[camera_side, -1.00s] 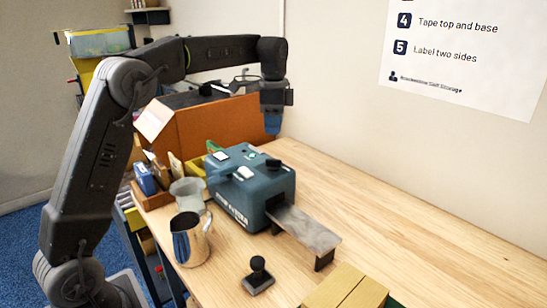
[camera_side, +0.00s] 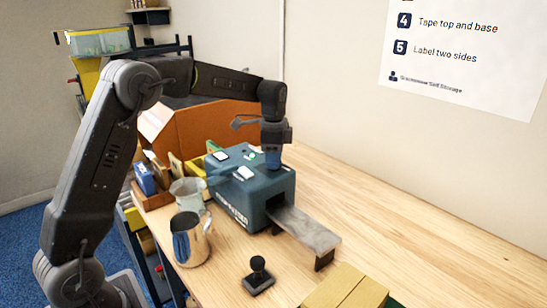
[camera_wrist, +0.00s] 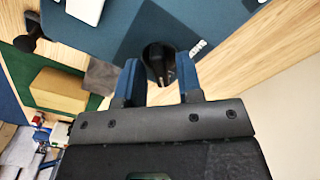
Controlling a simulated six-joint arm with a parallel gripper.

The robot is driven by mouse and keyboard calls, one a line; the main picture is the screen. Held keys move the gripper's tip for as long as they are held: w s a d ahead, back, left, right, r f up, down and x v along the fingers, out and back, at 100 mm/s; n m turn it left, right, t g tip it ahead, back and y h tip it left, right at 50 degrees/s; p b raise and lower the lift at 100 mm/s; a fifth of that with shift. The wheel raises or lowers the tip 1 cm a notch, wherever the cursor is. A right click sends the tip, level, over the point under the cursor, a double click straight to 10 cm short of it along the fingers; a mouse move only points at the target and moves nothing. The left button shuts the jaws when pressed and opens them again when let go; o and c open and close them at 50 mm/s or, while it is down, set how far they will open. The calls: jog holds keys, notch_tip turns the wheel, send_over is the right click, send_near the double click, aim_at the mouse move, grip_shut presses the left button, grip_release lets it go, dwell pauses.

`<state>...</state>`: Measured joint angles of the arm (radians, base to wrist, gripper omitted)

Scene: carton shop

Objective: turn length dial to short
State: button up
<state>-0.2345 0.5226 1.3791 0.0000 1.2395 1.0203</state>
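The blue-grey tape machine (camera_side: 228,190) stands on the wooden bench with white buttons on its top. Its black length dial (camera_wrist: 158,62) shows in the wrist view, on top of the machine near one edge. My gripper (camera_wrist: 158,58) has its two blue fingers open, one on each side of the dial. A narrow gap seems to show beside the dial; I cannot tell whether either finger touches it. In the side view my gripper (camera_side: 272,166) points straight down at the machine's top, and its fingers hide the dial. The dial's setting is not readable.
A grey outfeed plate (camera_side: 305,230) extends from the machine. A black-handled stamp (camera_side: 258,277), a metal jug (camera_side: 189,240) and a tan carton (camera_side: 345,288) stand in front. An open brown box (camera_side: 210,125) stands behind. The bench at right is clear.

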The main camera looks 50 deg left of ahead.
grip_shut()
dwell(0.3)
jog(key=n, duration=0.4)
jog(key=shift+n, duration=0.4)
jog(key=n, duration=0.9)
jog(key=shift+r+n, duration=0.1)
jog(key=shift+n, duration=1.9)
